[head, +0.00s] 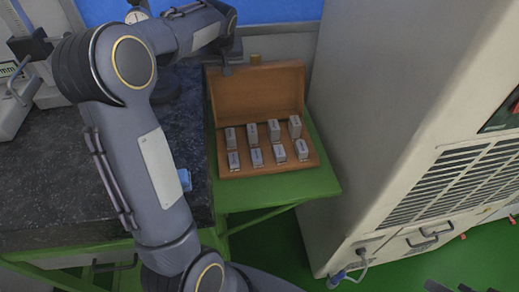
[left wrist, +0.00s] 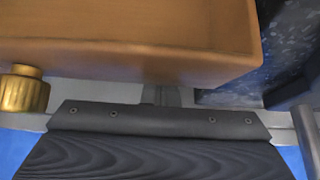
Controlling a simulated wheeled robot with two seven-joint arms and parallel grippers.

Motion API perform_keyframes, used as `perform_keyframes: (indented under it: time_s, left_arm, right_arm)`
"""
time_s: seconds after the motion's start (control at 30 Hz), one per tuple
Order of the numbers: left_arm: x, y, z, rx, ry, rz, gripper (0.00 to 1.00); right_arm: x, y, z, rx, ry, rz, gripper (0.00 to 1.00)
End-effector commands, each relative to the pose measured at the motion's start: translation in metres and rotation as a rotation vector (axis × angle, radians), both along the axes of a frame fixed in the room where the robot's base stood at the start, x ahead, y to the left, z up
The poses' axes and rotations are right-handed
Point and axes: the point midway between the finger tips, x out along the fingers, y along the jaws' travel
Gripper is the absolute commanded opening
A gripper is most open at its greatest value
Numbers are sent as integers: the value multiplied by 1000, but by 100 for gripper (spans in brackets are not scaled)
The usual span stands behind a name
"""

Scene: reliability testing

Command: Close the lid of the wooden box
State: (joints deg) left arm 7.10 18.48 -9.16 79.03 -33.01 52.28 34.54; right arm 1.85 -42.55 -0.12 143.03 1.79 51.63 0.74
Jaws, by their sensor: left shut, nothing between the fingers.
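The wooden box (head: 226,174) stands on a green table with its lid (head: 257,92) raised at the back. Several small grey blocks stand in rows in the box. A brass knob (head: 255,59) sits at the lid's top edge; it also shows at the left of the left wrist view (left wrist: 24,92). My left gripper (head: 227,69) is shut and empty at the lid's upper left corner, left of the knob. In the left wrist view the fingers (left wrist: 160,96) are close to the lid's edge (left wrist: 130,52); I cannot tell whether they touch it. My right gripper is not in view.
A tall beige cabinet (head: 400,130) stands close on the right of the box. A dark speckled bench top (head: 60,185) with instruments lies on the left, under my left arm. The front strip of the green table (head: 270,192) is clear. A blue panel is behind.

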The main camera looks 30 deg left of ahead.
Motion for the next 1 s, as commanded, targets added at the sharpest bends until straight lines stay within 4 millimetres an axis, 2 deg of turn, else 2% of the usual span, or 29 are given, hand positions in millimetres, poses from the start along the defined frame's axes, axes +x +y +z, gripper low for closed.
perform_keyframes:
  time_s: [0.03,0.3,1.0]
  left_arm:
    - [-4,-3,-10,-11,27,0,0]
    - [-6,-6,-11,-11,26,0,0]
    - [-38,-32,-8,-6,19,-2,0]
  right_arm:
    - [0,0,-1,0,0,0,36]
    - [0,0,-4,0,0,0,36]
    - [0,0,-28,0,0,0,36]
